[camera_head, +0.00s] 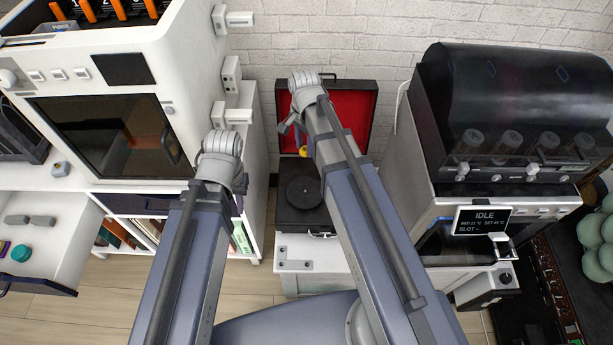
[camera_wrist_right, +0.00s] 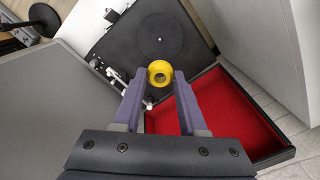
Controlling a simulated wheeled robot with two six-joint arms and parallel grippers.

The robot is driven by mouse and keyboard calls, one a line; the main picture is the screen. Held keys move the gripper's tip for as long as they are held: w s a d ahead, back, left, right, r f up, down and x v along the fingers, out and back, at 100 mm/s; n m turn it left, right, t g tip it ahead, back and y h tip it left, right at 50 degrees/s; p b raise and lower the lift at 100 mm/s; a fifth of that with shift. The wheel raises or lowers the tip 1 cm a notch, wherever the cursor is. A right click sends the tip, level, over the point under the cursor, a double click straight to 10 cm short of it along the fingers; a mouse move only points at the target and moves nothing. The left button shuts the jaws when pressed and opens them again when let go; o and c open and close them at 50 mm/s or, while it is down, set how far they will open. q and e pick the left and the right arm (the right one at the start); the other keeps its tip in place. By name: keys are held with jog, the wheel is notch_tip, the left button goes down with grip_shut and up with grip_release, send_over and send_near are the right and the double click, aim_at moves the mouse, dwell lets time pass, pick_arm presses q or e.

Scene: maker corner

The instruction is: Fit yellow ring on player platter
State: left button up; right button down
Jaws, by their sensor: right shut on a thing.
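The yellow ring (camera_wrist_right: 159,82) is between the fingertips of my right gripper (camera_wrist_right: 159,75), which is shut on it. A small part of the ring (camera_head: 304,152) also shows in the head view, beside my right arm. The black player platter (camera_wrist_right: 160,37) is round and flat with a small centre spindle. It also shows in the head view (camera_head: 303,192) and is bare. The ring appears off the platter, toward the red-lined lid; its height above the player is unclear.
The player's open lid (camera_wrist_right: 225,120) has a red lining and stands at the back. The tonearm (camera_wrist_right: 110,75) lies beside the platter. A white cabinet (camera_head: 245,110) stands on the left and a machine with a dark hood (camera_head: 510,90) on the right.

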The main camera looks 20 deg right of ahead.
jog(key=b, duration=1.5)
send_over(305, 190)
notch_tip(305, 190, down, 16)
jog(key=shift+r, duration=0.2)
jog(key=shift+f, duration=0.1)
notch_tip(305, 190, down, 6)
jog(key=b, duration=0.5)
jog(key=shift+r, duration=0.2)
jog(key=shift+f+b, duration=0.6)
jog(key=shift+b, duration=0.1)
jog(key=c, duration=0.7)
grip_release()
jog(key=shift+c, duration=0.2)
jog(key=shift+r, duration=0.1)
notch_tip(305, 190, up, 11)
jog(key=p, duration=1.1)
